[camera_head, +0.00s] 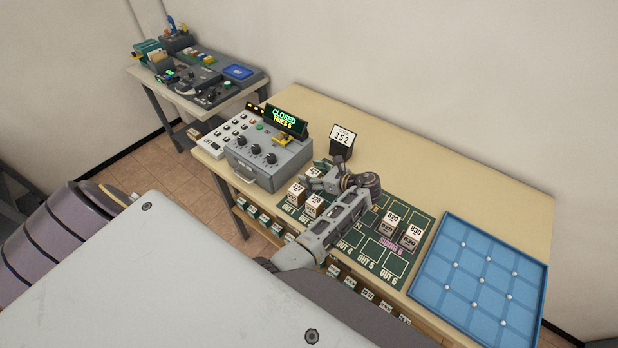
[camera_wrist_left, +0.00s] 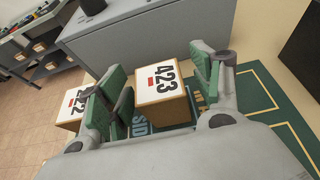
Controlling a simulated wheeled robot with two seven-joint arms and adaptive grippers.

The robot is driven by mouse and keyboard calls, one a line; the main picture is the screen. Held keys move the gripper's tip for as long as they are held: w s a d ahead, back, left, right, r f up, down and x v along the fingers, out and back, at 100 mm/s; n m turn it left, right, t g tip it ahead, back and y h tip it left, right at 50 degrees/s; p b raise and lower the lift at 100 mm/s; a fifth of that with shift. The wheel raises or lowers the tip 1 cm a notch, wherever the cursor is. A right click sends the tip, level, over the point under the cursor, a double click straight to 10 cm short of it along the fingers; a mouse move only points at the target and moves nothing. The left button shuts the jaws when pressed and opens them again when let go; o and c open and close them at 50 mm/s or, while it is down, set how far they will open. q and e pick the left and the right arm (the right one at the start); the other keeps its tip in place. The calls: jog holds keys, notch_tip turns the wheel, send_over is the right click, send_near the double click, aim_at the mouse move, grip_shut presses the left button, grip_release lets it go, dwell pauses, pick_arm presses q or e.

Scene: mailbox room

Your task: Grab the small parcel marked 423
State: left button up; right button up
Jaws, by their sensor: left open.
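The small parcel marked 423 (camera_wrist_left: 163,97) is a brown box with a white top, black digits and a red mark. It stands between the two green-padded fingers of my left gripper (camera_wrist_left: 157,88) in the left wrist view. The fingers are open, with a gap beside the parcel on the left finger's side; the right finger is close to it. Another parcel marked 222 (camera_wrist_left: 72,116) sits just outside the left finger. In the head view my left gripper (camera_head: 318,177) is over the green mat, and the parcel's number cannot be read there. My right gripper is not in view.
A grey control box (camera_head: 268,151) with a "CLOSED" display (camera_head: 285,118) stands close behind the gripper. A black sign reading 352 (camera_head: 342,139) is beside it. Several parcels (camera_head: 391,221) stand on the green mat (camera_head: 352,237). A blue tray (camera_head: 533,293) lies at the right.

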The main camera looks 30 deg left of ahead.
aim_at(313, 172)
pick_arm(q)
jog(key=shift+r, duration=0.1)
jog(key=shift+d, duration=0.15)
jog(key=c, duration=1.2)
jog(key=shift+o, duration=0.2)
jog(key=shift+r, duration=5.05)
